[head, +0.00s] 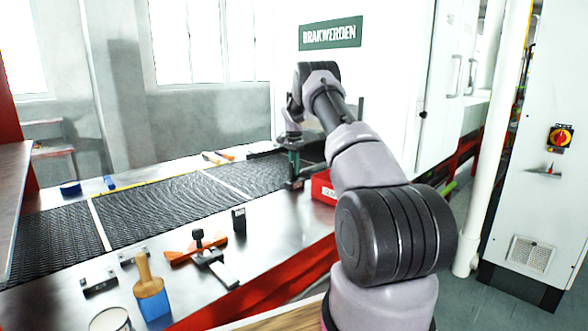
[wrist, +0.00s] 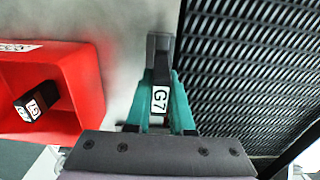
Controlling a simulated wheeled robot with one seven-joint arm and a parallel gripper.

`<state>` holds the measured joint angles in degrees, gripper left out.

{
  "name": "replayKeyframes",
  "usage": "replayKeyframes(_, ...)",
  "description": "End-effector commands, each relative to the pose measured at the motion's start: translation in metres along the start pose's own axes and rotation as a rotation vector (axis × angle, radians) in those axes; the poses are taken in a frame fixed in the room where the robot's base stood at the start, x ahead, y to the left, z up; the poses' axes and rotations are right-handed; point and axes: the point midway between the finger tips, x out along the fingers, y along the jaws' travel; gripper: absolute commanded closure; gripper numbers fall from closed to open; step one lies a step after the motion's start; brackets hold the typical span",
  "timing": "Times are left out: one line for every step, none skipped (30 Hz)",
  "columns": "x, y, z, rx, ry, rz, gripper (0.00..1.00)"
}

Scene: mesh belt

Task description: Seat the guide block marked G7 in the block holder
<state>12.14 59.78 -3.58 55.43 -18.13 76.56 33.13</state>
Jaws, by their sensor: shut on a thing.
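My gripper (head: 293,166) is over the steel table edge beside the mesh belt, with its two teal fingers pointing down. In the wrist view my gripper (wrist: 161,82) is shut on the dark guide block (wrist: 161,84), whose white label reads G7. A grey block holder (wrist: 159,43) shows just beyond the fingertips, between the red bin and the belt. The block's far end meets or overlaps it in the picture; I cannot tell whether it is inside. In the head view a small dark piece (head: 294,184), probably the holder, lies under the fingers.
A red bin (wrist: 88,68) stands left of the fingers, with another dark labelled block (wrist: 37,101) inside. The mesh belt (wrist: 250,70) is close on the right. On the table are an upright black block (head: 239,220), a clamp (head: 213,262), a brush (head: 150,288) and a can (head: 110,321).

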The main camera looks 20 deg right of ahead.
Motion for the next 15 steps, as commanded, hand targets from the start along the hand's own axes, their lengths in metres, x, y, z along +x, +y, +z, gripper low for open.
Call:
replayKeyframes(0.001,0.0,0.0,0.0,0.0,0.0,1.0)
replayKeyframes(0.002,0.0,0.0,0.0,0.0,0.0,1.0)
replayKeyframes(0.003,0.0,0.0,0.0,0.0,0.0,1.0)
replayKeyframes(0.004,0.0,0.0,0.0,0.0,0.0,1.0)
replayKeyframes(0.005,0.0,0.0,0.0,0.0,0.0,1.0)
replayKeyframes(0.006,0.0,0.0,0.0,0.0,0.0,1.0)
replayKeyframes(0.006,0.0,0.0,0.0,0.0,0.0,1.0)
replayKeyframes(0.007,0.0,0.0,0.0,0.0,0.0,1.0)
replayKeyframes(0.008,0.0,0.0,0.0,0.0,0.0,1.0)
replayKeyframes(0.009,0.0,0.0,0.0,0.0,0.0,1.0)
replayKeyframes(0.01,0.0,0.0,-0.001,0.0,-0.001,1.0)
replayKeyframes(0.011,0.0,0.0,0.0,0.0,-0.001,1.0)
replayKeyframes(0.011,0.0,0.0,0.0,0.0,-0.001,1.0)
replayKeyframes(0.012,0.0,0.0,0.0,0.0,-0.001,1.0)
replayKeyframes(0.013,0.0,0.0,0.0,0.0,0.0,1.0)
